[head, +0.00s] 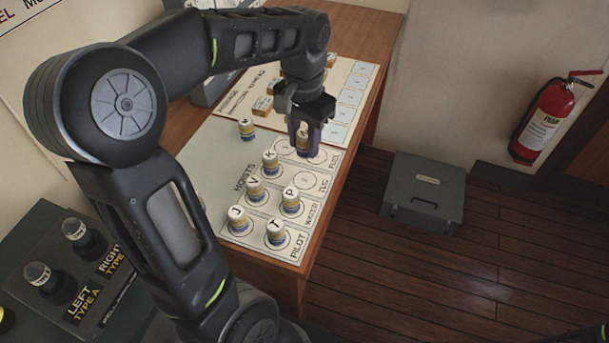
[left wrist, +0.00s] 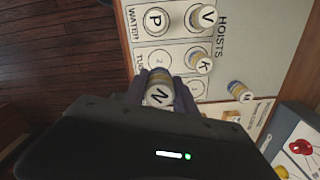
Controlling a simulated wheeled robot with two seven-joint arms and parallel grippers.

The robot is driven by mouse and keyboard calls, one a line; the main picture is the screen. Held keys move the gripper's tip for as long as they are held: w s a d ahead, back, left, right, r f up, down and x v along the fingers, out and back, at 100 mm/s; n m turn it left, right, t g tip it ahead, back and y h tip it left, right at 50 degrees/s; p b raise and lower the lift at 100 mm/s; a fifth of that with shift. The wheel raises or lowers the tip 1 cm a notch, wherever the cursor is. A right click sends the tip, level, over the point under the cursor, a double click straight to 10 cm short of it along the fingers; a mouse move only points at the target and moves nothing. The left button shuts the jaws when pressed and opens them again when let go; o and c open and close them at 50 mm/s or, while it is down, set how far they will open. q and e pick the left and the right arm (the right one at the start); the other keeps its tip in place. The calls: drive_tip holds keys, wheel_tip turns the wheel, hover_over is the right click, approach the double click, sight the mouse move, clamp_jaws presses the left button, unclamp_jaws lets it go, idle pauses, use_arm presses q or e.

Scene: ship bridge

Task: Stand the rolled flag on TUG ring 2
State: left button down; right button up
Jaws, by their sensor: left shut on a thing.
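My left gripper (head: 304,135) is shut on a rolled flag with a white cap marked N (left wrist: 158,95). It also shows between the fingers in the head view (head: 303,143). The gripper is over the FUEL end of the hoists board (head: 216,150); I cannot tell whether the flag's base touches the board. TUG ring 2 (head: 309,181) is empty, just nearer than the gripper in the head view; it also shows in the left wrist view (left wrist: 158,58). Flag K (head: 270,161) stands on the other TUG ring, beside it. My right gripper is not in view.
Flags V (head: 254,188), P (head: 291,200), J (head: 237,217) and T (head: 276,232) stand on the WATER and PILOT rings. Another rolled flag (head: 246,127) stands off the rings. A second board (head: 345,75) with small blocks lies behind. The desk's right edge is close.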

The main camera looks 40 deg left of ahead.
use_arm(q)
hover_over(304, 181)
drive_tip(key=shift+f, duration=2.8)
drive_tip(key=shift+f+p, duration=0.35)
drive_tip(key=shift+f, duration=1.5)
drive_tip(key=shift+f, duration=0.15)
drive_tip(key=c, duration=1)
unclamp_jaws()
wheel_tip(304, 181, up, 12)
drive_tip(key=shift+r, duration=0.15)
